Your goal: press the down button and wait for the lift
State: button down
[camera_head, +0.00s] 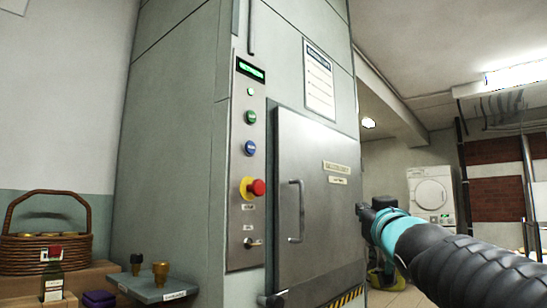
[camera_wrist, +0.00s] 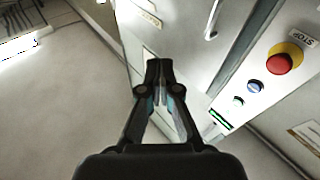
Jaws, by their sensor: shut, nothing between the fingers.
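The lift's control panel (camera_head: 247,215) is a steel strip on the grey-green lift housing, left of the closed steel door (camera_head: 315,200). It carries a green button (camera_head: 251,117) above a blue button (camera_head: 250,148); their markings are too small to read. A lit green display (camera_head: 251,70) and a small green lamp (camera_head: 250,91) sit above them. In the wrist view the blue button (camera_wrist: 255,86), green button (camera_wrist: 238,101) and display (camera_wrist: 219,118) are at the right. My gripper (camera_wrist: 158,65) is shut and empty, apart from the panel; in the head view my gripper (camera_head: 372,208) is right of the door.
A red stop knob (camera_head: 256,188) on a yellow base sits below the blue button, with a key switch (camera_head: 252,242) under it. The door handle (camera_head: 297,211) sticks out.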

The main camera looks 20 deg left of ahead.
aim_at(251, 147)
jog(key=s+a+r+n+g+y, duration=0.2)
jog(key=a+r+n+y, duration=0.7)
jog(key=a+r+y, duration=0.4)
jog(key=shift+s+a+r+g+y, duration=0.35)
jog(key=shift+a+r, duration=0.2)
jog(key=shift+r, duration=0.4)
jog(key=shift+w+a+p, duration=0.4)
jog(key=shift+w+a, duration=0.15)
jog(key=shift+a, duration=0.8)
jog(key=shift+w+a+p, duration=0.45)
jog(key=shift+w+a, duration=0.15)
jog(key=shift+a, duration=0.75)
jog(key=shift+w+a+p, duration=0.4)
jog(key=shift+w+a, duration=0.15)
jog(key=shift+a, duration=0.8)
jog(key=shift+a, duration=0.1)
jog(key=shift+w+a, duration=0.15)
jog(key=shift+a, duration=0.15)
